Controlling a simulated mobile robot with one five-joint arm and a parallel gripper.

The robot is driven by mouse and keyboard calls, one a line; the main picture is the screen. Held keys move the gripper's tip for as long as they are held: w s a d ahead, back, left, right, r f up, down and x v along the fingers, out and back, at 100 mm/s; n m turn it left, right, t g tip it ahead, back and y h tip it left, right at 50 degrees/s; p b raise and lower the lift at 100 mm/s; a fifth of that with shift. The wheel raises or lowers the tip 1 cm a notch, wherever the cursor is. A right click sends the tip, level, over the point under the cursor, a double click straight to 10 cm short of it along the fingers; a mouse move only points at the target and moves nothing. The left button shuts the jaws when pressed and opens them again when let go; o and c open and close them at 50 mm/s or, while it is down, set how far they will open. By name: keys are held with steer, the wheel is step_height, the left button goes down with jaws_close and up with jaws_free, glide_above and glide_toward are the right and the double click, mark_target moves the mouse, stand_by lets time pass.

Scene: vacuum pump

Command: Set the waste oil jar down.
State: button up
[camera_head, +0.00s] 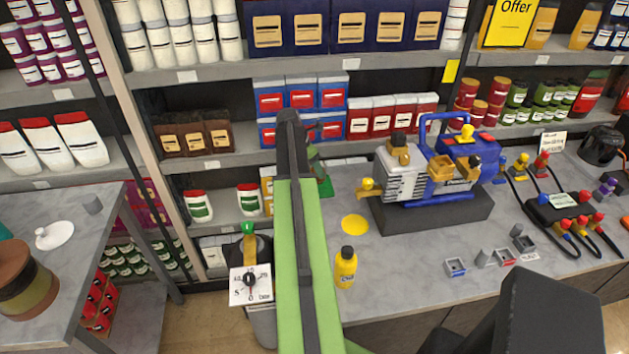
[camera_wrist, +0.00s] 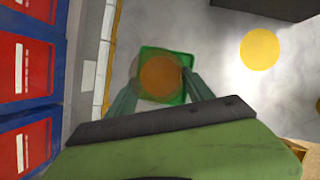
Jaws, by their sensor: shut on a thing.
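My gripper (camera_wrist: 160,76) is shut on the waste oil jar (camera_wrist: 160,78), with one finger on each side of it. The jar looks round, brownish orange and see-through from above. It lies over a green square pad (camera_wrist: 180,98) in the wrist view, and the pad's edges show around it. In the head view the green pad (camera_head: 326,187) shows at the back left of the grey counter, and my arm hides most of the jar. I cannot tell whether the jar touches the pad.
A yellow disc (camera_head: 355,225) and a yellow bottle (camera_head: 346,267) are on the counter in front of the pad. The vacuum pump (camera_head: 440,170) stands on a dark block to the right. Shelves with red and blue boxes (camera_head: 302,95) rise close behind.

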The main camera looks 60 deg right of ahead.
step_height(320, 180, down, 4)
steer(key=b, duration=0.4)
steer(key=shift+f, duration=0.2)
steer(key=shift+r, duration=0.2)
steer(key=shift+f, duration=0.15)
steer(key=o, duration=1.7)
steer(key=shift+c, duration=0.2)
steer(key=shift+w+a+r+p, duration=0.1)
steer(key=shift+r+p, duration=0.35)
steer(key=shift+r, duration=0.1)
steer(key=p+v, duration=1)
steer(key=v, duration=0.1)
steer(key=shift+a, duration=0.15)
